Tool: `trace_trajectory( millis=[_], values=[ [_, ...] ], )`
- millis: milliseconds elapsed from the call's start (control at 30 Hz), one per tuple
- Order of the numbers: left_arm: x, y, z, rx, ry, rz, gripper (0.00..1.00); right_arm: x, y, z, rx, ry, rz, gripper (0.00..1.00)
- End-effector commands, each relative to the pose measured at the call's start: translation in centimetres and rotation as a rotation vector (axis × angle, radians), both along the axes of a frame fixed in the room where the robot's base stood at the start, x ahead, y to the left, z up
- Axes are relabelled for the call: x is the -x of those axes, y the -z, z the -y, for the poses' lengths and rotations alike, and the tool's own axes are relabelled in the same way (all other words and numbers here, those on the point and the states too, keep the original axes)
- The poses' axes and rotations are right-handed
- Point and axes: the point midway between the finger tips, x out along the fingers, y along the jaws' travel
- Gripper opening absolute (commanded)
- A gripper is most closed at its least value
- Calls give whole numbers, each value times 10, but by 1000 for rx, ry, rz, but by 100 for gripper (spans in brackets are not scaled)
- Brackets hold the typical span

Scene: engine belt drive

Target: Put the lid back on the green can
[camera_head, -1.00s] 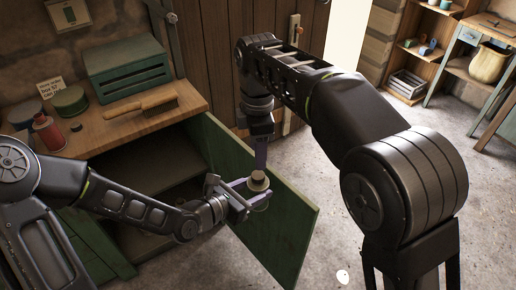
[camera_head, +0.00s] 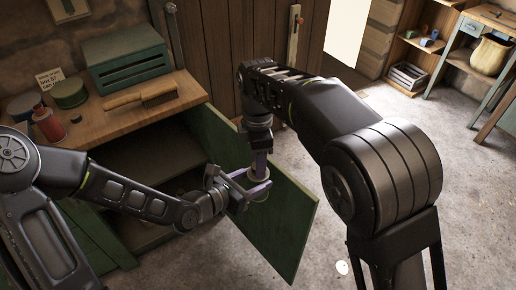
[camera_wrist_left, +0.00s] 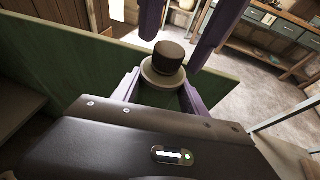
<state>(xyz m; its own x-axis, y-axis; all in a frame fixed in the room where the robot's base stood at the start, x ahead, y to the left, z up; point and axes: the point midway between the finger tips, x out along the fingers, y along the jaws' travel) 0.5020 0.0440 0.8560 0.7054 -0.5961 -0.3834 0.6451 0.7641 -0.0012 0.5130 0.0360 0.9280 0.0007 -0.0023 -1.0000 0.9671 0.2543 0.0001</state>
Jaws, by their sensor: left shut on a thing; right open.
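My left gripper (camera_head: 246,186) is shut on a pale round lid (camera_wrist_left: 160,76) with a dark brown knob (camera_wrist_left: 168,57), held level near the top of the green cabinet door. My right gripper (camera_head: 259,170) points down from above. In the left wrist view its purple fingers (camera_wrist_left: 174,42) are apart, one on either side of the knob; I cannot tell whether they touch it. In the head view the lid is mostly hidden by the grippers. A green can (camera_head: 69,94) stands on the workbench at the left, and a darker greenish can (camera_head: 23,106) stands left of it.
The workbench (camera_head: 150,113) also holds a red bottle (camera_head: 47,124), a small dark cap (camera_head: 76,119), a brush (camera_head: 140,96), a green slatted box (camera_head: 125,62) and a paper sign (camera_head: 49,78). The open green door (camera_head: 278,225) stands below both grippers.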

Motion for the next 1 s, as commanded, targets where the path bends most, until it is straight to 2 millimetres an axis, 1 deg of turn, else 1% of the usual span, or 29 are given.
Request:
trace_trajectory(
  millis=[33, 133, 400, 467, 1000],
  values=[
    [0, -1, 0, 1, 0, 2, 0, 0, 4, 1, 2, 0, -1, 50],
    [0, -1, 0, 1, 0, 2, 0, 0, 9, 0, 1, 0, 0, 50],
    [0, -1, 0, 1, 0, 2, 0, 0, 10, 0, 0, 0, 1, 50],
    [0, -1, 0, 1, 0, 2, 0, 0, 10, 0, 0, 0, 0, 46],
    [0, -1, 0, 1, 0, 2, 0, 0, 10, 0, 0, 0, 0, 2]
  ],
)
